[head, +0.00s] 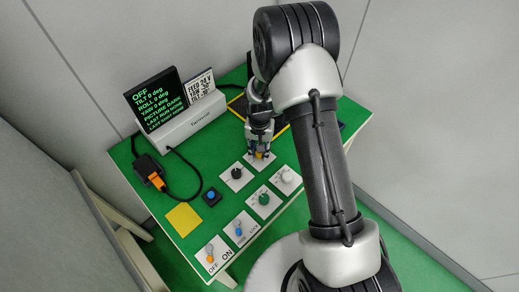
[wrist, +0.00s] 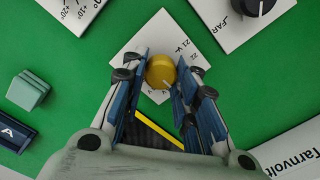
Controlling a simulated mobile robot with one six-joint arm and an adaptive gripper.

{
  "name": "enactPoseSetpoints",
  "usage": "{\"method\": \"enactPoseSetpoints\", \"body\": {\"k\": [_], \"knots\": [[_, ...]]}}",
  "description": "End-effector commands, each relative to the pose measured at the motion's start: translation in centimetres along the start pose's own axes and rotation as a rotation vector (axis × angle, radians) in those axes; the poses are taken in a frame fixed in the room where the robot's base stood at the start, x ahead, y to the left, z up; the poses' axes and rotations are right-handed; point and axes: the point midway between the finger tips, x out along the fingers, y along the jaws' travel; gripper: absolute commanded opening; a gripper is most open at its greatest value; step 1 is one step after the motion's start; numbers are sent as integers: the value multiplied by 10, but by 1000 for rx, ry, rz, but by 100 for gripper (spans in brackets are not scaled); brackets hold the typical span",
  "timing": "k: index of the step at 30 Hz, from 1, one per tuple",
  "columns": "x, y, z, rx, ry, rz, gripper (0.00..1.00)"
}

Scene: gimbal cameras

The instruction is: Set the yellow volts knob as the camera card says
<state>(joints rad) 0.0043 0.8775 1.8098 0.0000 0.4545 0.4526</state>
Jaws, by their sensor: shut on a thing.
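The yellow volts knob (wrist: 161,71) sits on a white plate (wrist: 150,33) in the wrist view; it also shows small in the head view (head: 259,155). My gripper (wrist: 162,78) is shut on the knob, one blue-padded finger on each side. In the head view my gripper (head: 259,150) points down over the plate. "21 V" shows on the plate beside the knob; other marks are partly hidden, and I cannot tell the pointer's setting.
A dark display (head: 157,101) reads OFF, with tilt, roll and yaw at 0 deg and picture dark. Black (head: 236,173), green (head: 264,199) and white (head: 287,177) knobs stand nearby.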

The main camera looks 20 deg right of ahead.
Motion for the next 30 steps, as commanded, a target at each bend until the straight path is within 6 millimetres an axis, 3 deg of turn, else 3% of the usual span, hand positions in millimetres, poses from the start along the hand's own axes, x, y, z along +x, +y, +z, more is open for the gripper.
{"method": "enactPoseSetpoints", "body": {"k": [10, 11, 19, 30], "knots": [[0, 0, 0, 1, 0, 0, 4], [0, 0, 0, 1, 0, 0, 29], [0, 0, 0, 0, 0, 0, 47], [-3, 0, 0, 0, 1, -1, 48]]}}
